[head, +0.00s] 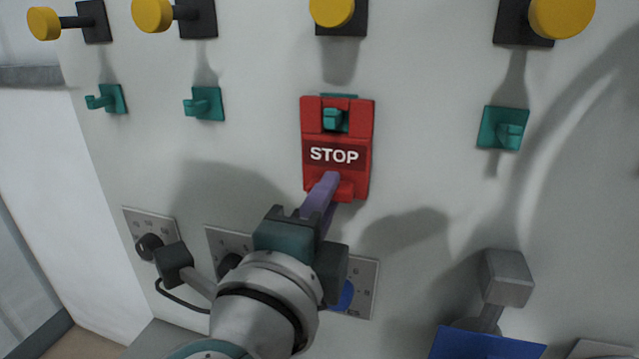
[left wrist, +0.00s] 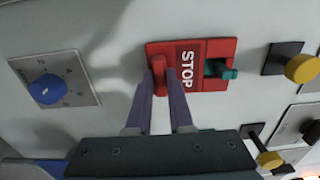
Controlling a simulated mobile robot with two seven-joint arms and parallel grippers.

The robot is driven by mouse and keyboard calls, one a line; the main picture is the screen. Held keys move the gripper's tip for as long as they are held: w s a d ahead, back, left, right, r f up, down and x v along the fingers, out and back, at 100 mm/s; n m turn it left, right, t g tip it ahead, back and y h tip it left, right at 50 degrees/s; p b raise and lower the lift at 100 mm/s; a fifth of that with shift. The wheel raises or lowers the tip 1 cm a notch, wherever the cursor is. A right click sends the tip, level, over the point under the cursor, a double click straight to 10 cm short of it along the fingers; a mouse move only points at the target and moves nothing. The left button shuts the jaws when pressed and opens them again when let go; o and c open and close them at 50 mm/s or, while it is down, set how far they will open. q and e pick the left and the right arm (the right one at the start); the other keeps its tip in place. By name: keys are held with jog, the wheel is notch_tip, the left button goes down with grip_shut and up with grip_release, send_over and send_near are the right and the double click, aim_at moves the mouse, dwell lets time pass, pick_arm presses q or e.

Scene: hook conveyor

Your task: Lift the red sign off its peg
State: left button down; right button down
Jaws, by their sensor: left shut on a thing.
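The red sign (head: 351,181) with white STOP lettering hangs against the pale panel in the head view. Its upper opening sits around a teal hook-shaped peg (head: 331,119), which pokes out through it. In the left wrist view the sign (left wrist: 217,48) appears turned sideways, with the peg (left wrist: 222,71) at its right end. My left gripper (head: 331,183) reaches up from below, its purple fingers shut on the red tab (left wrist: 158,68) at the sign's lower end. The tab is partly hidden between the fingers. My right gripper is not in view.
Other teal hooks (head: 205,103) stand bare on both sides, and yellow knobs (head: 332,11) jut out above. Dial plates, one with a blue knob (left wrist: 47,89), lie below the sign. A grey block (head: 506,277) and a blue part (head: 486,345) are at lower right.

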pick_arm(q)
jog(key=shift+r, duration=0.15)
jog(key=shift+r+p, duration=0.45)
jog(key=shift+r, duration=0.05)
jog(key=shift+s, duration=0.1)
jog(key=v, duration=1.2)
jog(key=shift+s, duration=0.4)
dwell(0.8)
jog(key=shift+a, duration=0.15)
